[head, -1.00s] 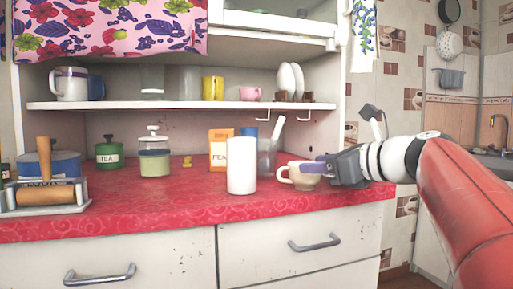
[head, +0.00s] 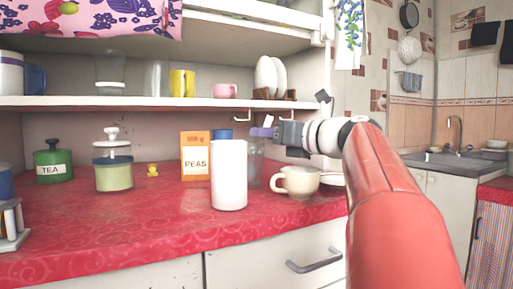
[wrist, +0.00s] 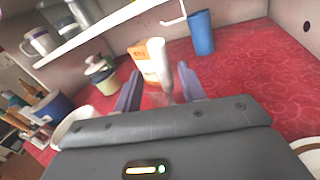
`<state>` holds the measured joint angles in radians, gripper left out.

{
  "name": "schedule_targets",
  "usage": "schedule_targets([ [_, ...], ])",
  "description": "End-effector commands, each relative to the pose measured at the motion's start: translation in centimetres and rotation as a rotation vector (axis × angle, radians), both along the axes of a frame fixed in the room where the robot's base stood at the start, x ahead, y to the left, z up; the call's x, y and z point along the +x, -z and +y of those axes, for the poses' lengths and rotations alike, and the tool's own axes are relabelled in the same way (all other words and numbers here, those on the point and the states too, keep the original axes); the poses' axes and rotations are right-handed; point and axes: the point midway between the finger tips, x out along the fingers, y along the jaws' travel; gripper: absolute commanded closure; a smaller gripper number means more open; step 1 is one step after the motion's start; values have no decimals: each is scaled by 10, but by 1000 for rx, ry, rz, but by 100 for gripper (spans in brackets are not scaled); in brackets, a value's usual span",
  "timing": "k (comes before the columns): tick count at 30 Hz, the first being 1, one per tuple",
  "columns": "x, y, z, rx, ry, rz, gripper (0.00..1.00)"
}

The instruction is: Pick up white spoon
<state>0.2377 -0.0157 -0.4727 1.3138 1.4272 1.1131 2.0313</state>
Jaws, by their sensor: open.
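A clear glass (head: 255,166) stands on the red counter just below my gripper, partly behind the white cylinder. My gripper (head: 263,132) is above the glass, pointing left.
A white cylinder (head: 229,176) and a cream cup (head: 297,181) stand close by the glass. An orange PEAS box (head: 195,157) and a blue cup (wrist: 202,33) are behind. A shelf (head: 130,103) runs above. The front left counter (head: 110,230) is clear.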

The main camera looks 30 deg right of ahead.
Motion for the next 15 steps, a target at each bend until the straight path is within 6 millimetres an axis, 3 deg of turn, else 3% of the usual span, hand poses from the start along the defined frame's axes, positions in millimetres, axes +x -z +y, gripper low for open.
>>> schedule_targets([
  [6, 33, 2, 8, -1, -1, 2, 59],
  [15, 40, 1, 11, 0, 1, 1, 59],
])
